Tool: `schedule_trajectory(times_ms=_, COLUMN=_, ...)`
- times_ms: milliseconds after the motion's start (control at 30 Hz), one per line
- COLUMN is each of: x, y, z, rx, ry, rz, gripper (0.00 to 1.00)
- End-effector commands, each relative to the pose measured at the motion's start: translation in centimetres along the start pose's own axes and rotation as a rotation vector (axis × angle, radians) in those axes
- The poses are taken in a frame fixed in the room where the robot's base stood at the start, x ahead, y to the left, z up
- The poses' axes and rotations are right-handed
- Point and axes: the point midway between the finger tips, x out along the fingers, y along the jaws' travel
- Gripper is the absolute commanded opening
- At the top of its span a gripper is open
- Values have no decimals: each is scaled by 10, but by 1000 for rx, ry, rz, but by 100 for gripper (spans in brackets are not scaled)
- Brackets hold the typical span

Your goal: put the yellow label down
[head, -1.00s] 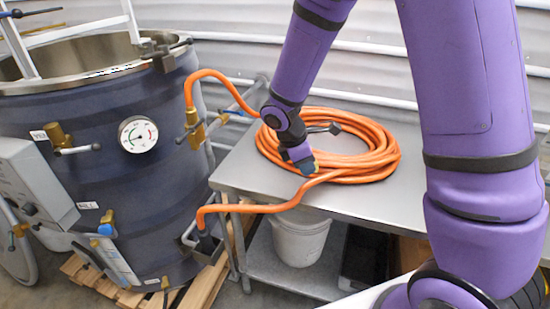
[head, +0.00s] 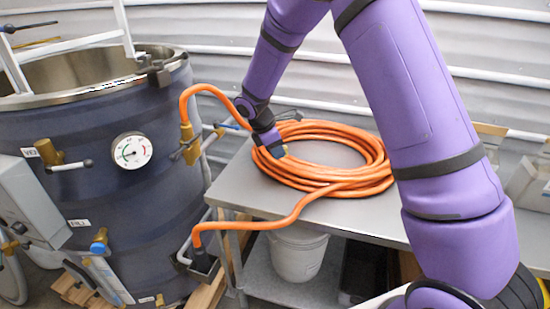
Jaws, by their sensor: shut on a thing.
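My gripper (head: 278,151) is at the end of my purple arm, over the left part of the orange hose coil on the steel table. It is small in the view and points down. It is shut on a small yellow thing, the yellow label (head: 285,151), of which only a sliver shows at the fingertips. Most of the label is hidden by the gripper. I cannot tell whether it touches the hose or hangs above it.
The orange hose (head: 345,185) lies coiled on the steel table (head: 350,212) and runs to the dark hopper (head: 140,200) at left. A dial gauge (head: 131,150) is on the hopper. A white bucket (head: 297,255) stands under the table.

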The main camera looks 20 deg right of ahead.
Motion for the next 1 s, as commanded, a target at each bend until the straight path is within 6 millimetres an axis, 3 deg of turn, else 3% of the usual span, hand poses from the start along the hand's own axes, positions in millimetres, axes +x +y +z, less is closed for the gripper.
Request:
schedule_trajectory(times_ms=167, x=0, y=11, z=-2, rx=2, ry=1, rz=1, gripper=2)
schedule_trajectory(times_ms=400, x=31, y=10, z=-14, rx=0, ry=-1, rz=-1, gripper=2)
schedule_trajectory(times_ms=1000, x=40, y=10, z=-18, rx=1, ry=0, rz=0, gripper=2)
